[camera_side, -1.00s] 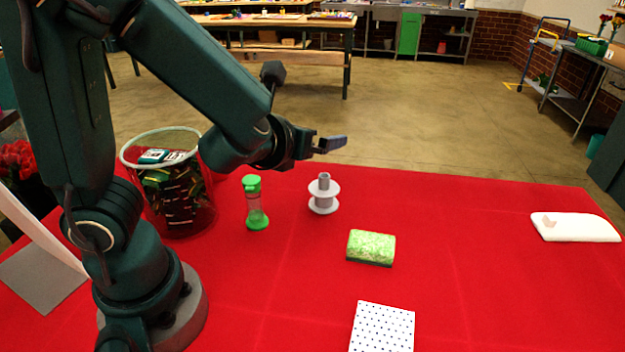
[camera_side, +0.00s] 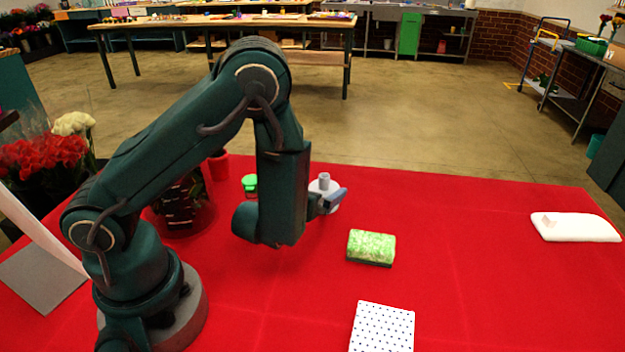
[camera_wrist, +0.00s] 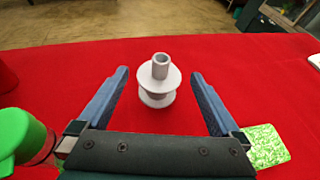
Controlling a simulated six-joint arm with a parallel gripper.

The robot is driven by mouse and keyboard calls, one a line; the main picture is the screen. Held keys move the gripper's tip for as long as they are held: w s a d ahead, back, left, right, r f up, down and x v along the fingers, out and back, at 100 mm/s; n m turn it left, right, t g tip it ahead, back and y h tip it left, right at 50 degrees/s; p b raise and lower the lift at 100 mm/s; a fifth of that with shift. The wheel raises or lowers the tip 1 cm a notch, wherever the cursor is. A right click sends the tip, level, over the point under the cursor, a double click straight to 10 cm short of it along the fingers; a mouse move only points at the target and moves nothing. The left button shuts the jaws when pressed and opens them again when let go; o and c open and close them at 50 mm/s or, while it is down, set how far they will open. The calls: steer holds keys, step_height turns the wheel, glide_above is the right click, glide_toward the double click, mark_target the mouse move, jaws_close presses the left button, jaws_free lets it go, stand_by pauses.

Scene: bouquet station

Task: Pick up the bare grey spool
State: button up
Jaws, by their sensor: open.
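The bare grey spool (camera_wrist: 157,82) stands upright on the red cloth, with two round flanges and a hollow tube on top. In the wrist view it shows between and just beyond the tips of my open gripper (camera_wrist: 158,75), apart from both fingers. In the side view the spool (camera_side: 322,185) is partly hidden behind my gripper (camera_side: 338,197), which is low over the table on the near side of it.
A green-capped bottle (camera_side: 250,184) stands left of the spool, mostly hidden by my arm; its cap (camera_wrist: 18,138) shows close to my left finger. A green sponge (camera_side: 371,247) lies right of my gripper.

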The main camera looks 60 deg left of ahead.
mark_target(324, 185)
steer(key=shift+x, duration=1.35)
steer(key=c, duration=1.3)
steer(key=shift+o, duration=0.2)
steer(key=shift+r, duration=0.1)
